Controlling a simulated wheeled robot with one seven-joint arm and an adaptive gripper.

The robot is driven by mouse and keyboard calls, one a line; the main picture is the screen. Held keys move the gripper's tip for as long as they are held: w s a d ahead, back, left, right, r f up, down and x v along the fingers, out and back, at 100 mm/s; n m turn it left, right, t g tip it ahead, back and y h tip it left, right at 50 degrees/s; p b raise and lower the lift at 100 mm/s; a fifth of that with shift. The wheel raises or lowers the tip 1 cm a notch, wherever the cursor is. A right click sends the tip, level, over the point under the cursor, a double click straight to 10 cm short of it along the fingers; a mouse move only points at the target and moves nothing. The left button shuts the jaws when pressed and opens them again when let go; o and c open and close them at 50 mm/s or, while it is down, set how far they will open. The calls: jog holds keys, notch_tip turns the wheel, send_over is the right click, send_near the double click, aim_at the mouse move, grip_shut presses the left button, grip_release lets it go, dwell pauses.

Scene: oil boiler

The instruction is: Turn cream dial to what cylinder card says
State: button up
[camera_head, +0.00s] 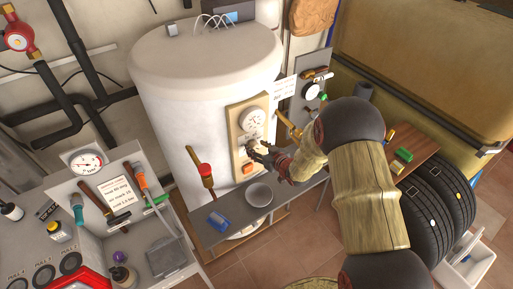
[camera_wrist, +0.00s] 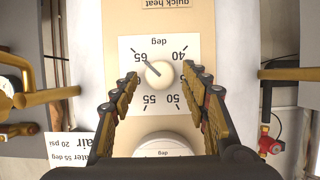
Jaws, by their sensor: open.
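The cream dial (camera_wrist: 159,73) is a round knob on a white scale plate (camera_wrist: 130,48) marked 40, 50, 55 and 65 deg. Its dark pointer line aims at upper left, at the 65. My gripper (camera_wrist: 163,80) is open, its fingers on both sides of the knob with gaps showing. In the head view my gripper (camera_head: 263,149) is at the panel on the white cylinder (camera_head: 190,85) and hides the dial. A card (camera_head: 285,90) beside the cylinder is too small to read there; in the wrist view a partly cut-off card (camera_wrist: 73,148) shows "water 55 deg" and "air 20 psi".
A round gauge (camera_head: 254,119) sits above my gripper on the beige panel. A shelf (camera_head: 225,232) below holds a grey bowl (camera_head: 260,194) and a blue item (camera_head: 218,221). Another card (camera_head: 122,195) is on the left tool board.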

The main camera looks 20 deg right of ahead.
jog(key=shift+w+a+f, duration=0.1)
jog(key=shift+w+f, duration=0.1)
jog(key=shift+w, duration=0.15)
jog(key=shift+c, duration=0.3)
jog(key=c, duration=1.1)
jog(key=shift+b, duration=0.4)
